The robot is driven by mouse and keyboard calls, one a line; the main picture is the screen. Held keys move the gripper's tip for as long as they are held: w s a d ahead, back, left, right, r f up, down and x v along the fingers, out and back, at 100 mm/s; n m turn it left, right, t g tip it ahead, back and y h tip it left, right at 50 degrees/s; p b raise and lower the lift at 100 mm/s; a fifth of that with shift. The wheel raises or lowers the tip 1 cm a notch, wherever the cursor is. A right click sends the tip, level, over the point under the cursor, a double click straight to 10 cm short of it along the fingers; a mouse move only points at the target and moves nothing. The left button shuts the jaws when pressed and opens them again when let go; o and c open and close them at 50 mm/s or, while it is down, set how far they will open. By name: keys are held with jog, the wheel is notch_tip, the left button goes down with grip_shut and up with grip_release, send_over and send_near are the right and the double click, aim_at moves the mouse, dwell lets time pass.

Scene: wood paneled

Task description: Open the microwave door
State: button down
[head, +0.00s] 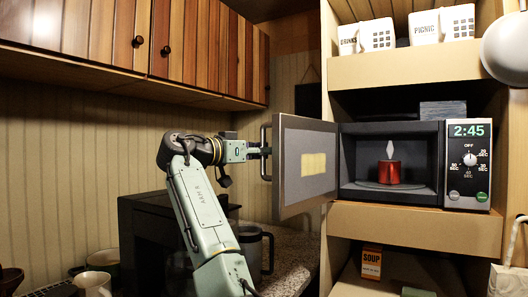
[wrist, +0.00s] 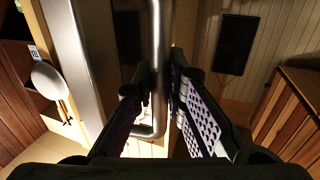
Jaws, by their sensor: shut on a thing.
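The microwave (head: 468,168) sits on a shelf at the right of the head view. Its door (head: 304,190) is swung wide open to the left, with the inner face and a yellowish panel showing. The vertical metal door handle (head: 264,150) is at the door's outer edge; it also shows in the wrist view (wrist: 159,60). My gripper (head: 266,151) is at the handle, with a finger on either side of it in the wrist view (wrist: 163,95), shut on it. A red can-like object (head: 388,172) stands inside the open cavity.
Wooden cupboards (head: 120,35) hang above left. A dark appliance (head: 150,230) and a grey mug (head: 255,250) stand on the counter (head: 292,262) below the door. White boxes (head: 443,25) sit on the shelf above. A soup box (head: 371,263) stands below.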

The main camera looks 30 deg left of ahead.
jog(key=shift+w+d+r, duration=0.1)
jog(key=shift+r, duration=0.05)
jog(key=c, duration=1.8)
grip_release()
jog(key=shift+d, duration=0.1)
jog(key=shift+c, duration=0.2)
jog(key=shift+o, duration=1.2)
jog(key=v, duration=1.2)
jog(key=shift+a, duration=0.2)
